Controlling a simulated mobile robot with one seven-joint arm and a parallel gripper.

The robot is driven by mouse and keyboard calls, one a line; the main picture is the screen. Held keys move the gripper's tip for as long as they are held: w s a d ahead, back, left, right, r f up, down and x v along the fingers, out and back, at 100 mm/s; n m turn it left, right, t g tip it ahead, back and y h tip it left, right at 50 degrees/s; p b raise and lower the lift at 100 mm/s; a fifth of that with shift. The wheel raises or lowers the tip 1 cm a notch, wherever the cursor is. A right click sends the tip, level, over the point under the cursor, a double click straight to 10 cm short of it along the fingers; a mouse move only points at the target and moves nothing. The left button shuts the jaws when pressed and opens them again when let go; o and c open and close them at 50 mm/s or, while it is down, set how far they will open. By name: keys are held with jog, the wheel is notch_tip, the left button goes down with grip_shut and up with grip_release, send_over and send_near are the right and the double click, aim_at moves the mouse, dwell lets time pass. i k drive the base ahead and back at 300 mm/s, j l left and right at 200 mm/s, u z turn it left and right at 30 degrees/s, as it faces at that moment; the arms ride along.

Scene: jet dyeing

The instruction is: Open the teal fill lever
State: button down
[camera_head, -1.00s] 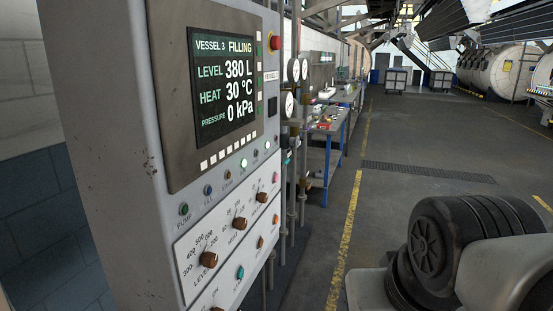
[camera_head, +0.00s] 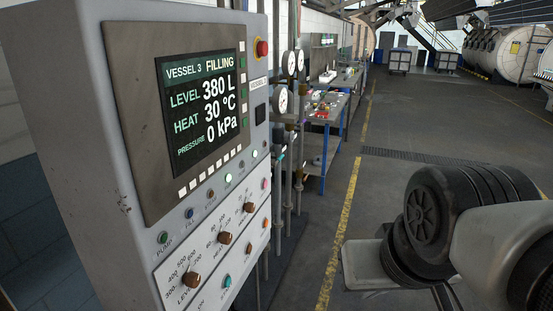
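A small teal part (camera_head: 280,156) shows among the pipes just right of the control panel. It is too small to tell whether it is the fill lever or how it is set. The control panel (camera_head: 85,95) stands close on the left, and its screen (camera_head: 200,100) reads Vessel 3 filling, level 380 L, heat 30 °C, pressure 0 kPa. A teal knob (camera_head: 228,281) sits low on the panel. My arm is at the lower right, well apart from the panel and pipes. I cannot make out my gripper; a thin dark part shows at the bottom edge beside the arm.
Pressure gauges (camera_head: 282,100) and vertical pipes stand behind the panel's right edge. A red button (camera_head: 262,48) sticks out at its upper right. A blue-legged bench (camera_head: 325,160) stands beyond. The floor (camera_head: 400,120) right of the yellow line is open.

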aim_at(281, 157)
jog(key=i+l+u, duration=0.1)
jog(key=i+l, duration=0.25)
jog(key=i, duration=0.25)
jog(key=i+l+u, duration=0.1)
jog(key=i+l, duration=0.25)
jog(key=i, duration=0.2)
jog(key=i+u, duration=0.15)
jog(key=i, duration=0.7)
jog(key=i+l, duration=0.15)
jog(key=l, duration=0.15)
jog(key=i+l+u, duration=0.15)
jog(key=l, duration=0.2)
jog(key=i+l, duration=0.15)
jog(key=l, duration=0.15)
jog(key=i+l+u, duration=0.1)
jog(key=i+l, duration=0.1)
jog(key=l, duration=0.05)
